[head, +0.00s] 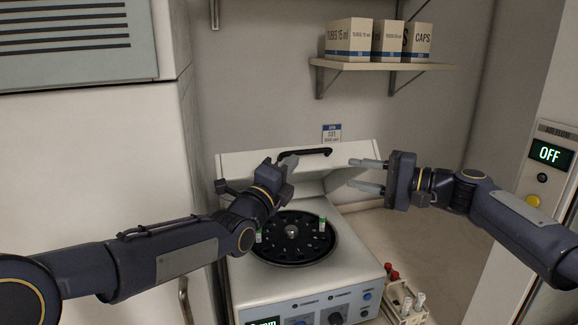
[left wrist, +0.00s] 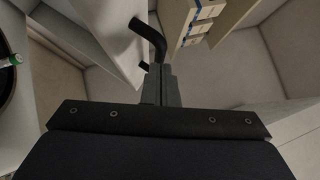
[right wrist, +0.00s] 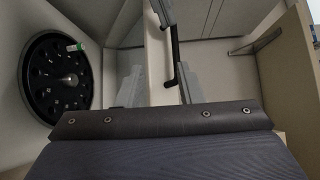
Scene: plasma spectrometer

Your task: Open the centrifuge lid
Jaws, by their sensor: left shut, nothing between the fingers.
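The centrifuge (head: 300,290) is a white box with a black round rotor (head: 291,250), uncovered. Its white lid (head: 245,166) stands raised and tilted behind the rotor, with a black bar handle (head: 315,152) on its upper edge. My left gripper (head: 290,161) is shut and empty at the handle's left end. In the left wrist view its fingertips (left wrist: 160,72) are close to the black handle (left wrist: 152,40); I cannot tell whether they touch. My right gripper (head: 367,175) is open and empty, right of the lid. The rotor (right wrist: 62,80) also shows in the right wrist view.
A small rack with tubes (head: 408,308) stands right of the centrifuge. A cabinet with an OFF display (head: 550,154) is at the far right. A wall shelf (head: 385,66) carries boxes above. A large white unit (head: 100,150) fills the left.

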